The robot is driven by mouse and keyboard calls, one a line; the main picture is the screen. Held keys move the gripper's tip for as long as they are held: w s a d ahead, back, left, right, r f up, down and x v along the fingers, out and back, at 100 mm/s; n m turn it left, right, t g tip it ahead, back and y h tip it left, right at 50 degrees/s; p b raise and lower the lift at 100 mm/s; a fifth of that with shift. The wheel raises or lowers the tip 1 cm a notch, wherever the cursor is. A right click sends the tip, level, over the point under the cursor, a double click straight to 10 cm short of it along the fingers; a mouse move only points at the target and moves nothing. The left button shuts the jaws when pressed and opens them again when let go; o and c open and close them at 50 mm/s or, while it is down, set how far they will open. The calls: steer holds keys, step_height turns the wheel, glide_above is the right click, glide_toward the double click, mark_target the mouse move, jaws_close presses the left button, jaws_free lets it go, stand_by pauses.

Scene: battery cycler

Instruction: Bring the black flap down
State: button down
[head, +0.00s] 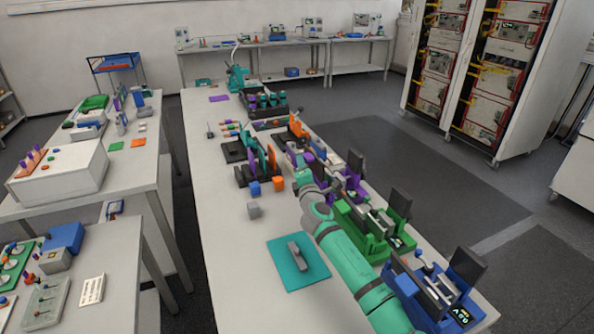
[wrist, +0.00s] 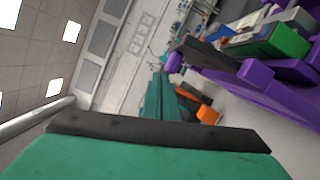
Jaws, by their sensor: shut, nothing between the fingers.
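Three stations with upright black flaps stand along the right edge of the long table in the head view. One black flap (head: 355,164) is on the purple station, one (head: 400,204) on the green station (head: 374,226), one (head: 467,268) on the blue station (head: 428,302). In the wrist view, purple station parts (wrist: 285,85) fill the right side, with a dark bar (wrist: 205,53), perhaps its flap, at their upper left. My gripper (wrist: 160,138) spans the bottom of the wrist view, shut and empty, apart from the purple parts. In the head view its tips are hard to make out near the purple station.
The table's left side is mostly clear.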

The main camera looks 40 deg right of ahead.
steer(key=s+a, duration=0.8)
steer(key=shift+a+f, duration=0.15)
steer(key=shift+a, duration=0.15)
stand_by(0.3)
